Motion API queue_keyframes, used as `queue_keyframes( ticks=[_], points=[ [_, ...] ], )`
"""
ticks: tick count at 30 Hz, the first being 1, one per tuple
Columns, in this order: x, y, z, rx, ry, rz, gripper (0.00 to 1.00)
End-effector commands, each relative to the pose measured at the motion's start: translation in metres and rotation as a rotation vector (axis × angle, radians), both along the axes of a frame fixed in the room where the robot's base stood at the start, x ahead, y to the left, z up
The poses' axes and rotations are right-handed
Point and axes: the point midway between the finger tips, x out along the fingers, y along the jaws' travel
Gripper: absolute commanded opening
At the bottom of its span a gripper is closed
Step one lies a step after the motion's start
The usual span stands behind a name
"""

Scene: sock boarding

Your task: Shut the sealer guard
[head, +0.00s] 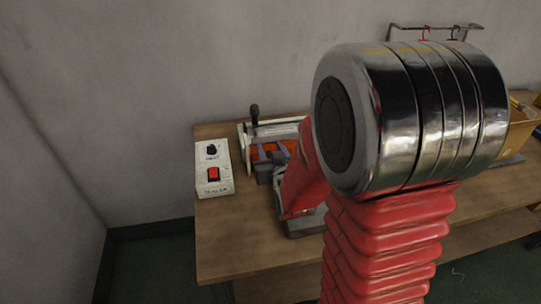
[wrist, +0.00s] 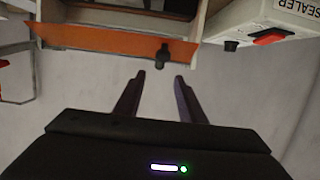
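The sealer (head: 290,131) stands on the table behind my arm, which hides its right part. Its orange guard (head: 259,150) shows at the front, behind my gripper (head: 273,153). In the wrist view the guard (wrist: 90,40) is a long orange strip along the top, with a dark knob (wrist: 164,56) near its right end. My gripper (wrist: 159,78) is open and empty there. Its two dark fingertips point toward the guard, with the knob just beyond the gap and apparently not touched. I cannot tell the guard's exact angle. A dark upright lever (head: 254,114) rises at the sealer's back left.
A white control box (head: 213,168) with a red switch and black dial stands left of the sealer; it also shows in the wrist view (wrist: 285,22). A tan box (head: 522,132) is at the right. A rail with hooks (head: 436,28) is on the wall. The table's front left (head: 235,235) is clear.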

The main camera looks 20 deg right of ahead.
Motion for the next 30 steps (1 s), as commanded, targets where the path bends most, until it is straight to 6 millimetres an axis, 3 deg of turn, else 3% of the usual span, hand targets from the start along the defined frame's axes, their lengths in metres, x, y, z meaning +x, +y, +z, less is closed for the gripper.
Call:
queue_keyframes(
  ticks=[16,30],
  points=[
    [0.0,0.0,0.057,0.0,-0.002,0.0,0.37],
    [0.0,0.0,0.063,0.0,0.002,0.0,0.37]
  ],
)
